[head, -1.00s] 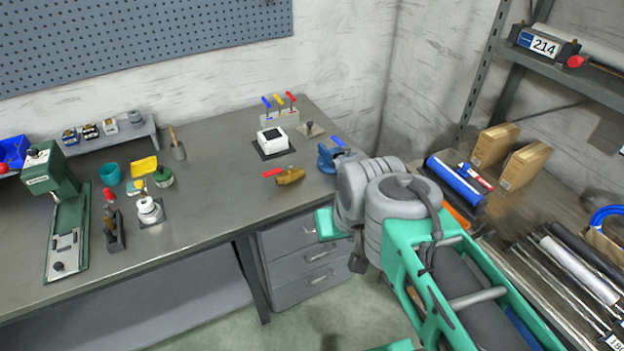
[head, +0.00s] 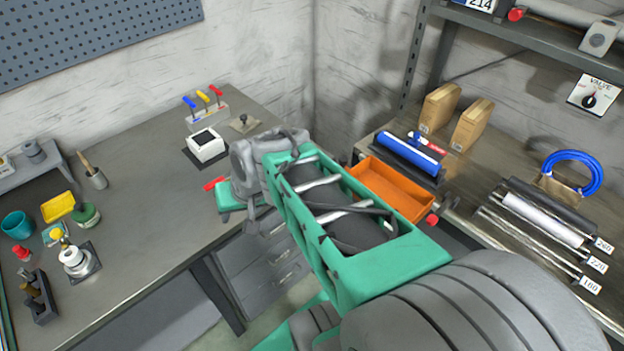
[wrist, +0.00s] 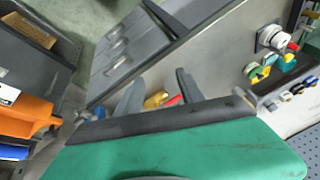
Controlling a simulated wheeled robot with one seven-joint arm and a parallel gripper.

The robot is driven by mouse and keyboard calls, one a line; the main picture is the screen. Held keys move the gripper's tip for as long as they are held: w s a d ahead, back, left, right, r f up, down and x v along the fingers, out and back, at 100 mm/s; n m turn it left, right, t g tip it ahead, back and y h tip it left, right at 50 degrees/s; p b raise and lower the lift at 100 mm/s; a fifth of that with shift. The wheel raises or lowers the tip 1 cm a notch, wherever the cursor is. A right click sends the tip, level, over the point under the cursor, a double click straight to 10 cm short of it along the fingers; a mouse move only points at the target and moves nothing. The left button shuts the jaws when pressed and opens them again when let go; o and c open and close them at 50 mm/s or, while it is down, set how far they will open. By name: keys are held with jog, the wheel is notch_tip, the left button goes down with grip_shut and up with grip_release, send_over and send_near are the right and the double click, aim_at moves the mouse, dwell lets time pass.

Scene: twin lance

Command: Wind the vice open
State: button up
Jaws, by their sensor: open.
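The blue vice at the bench's right corner does not show now; my arm covers that area in the head view. Past the fingers in the wrist view lies a brass-yellow fitting (wrist: 154,99) with a red handle; in the head view only the red handle (head: 213,183) shows. I cannot tell how far the gripper is from the vice.
A white box (head: 206,146) and several coloured levers (head: 203,98) stand behind my arm on the left bench (head: 150,160). An orange tray (head: 395,188) and a blue roll (head: 408,152) lie on the right bench. Drawers (head: 275,265) are under the left bench.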

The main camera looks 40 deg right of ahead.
jog(key=w+d+f+m+t+y+b, duration=0.1)
jog(key=w+d+f+m+t+b, duration=0.15)
jog(key=d+f+m, duration=0.6)
jog(key=s+d+f+m+t+h+b, duration=0.2)
jog(key=d+m+t+h, duration=0.1)
jog(key=d+m, duration=0.6)
jog(key=s+d+f+m+t+h+b, duration=0.2)
jog(key=d+m+t+h, duration=0.15)
jog(key=d+m, duration=0.55)
jog(key=a+x, duration=0.1)
jog(key=x, duration=0.6)
jog(key=shift+w+y, duration=0.45)
jog(key=shift+r+n, duration=0.1)
jog(key=shift+n, duration=0.15)
jog(key=shift+c, duration=0.3)
grip_shut()
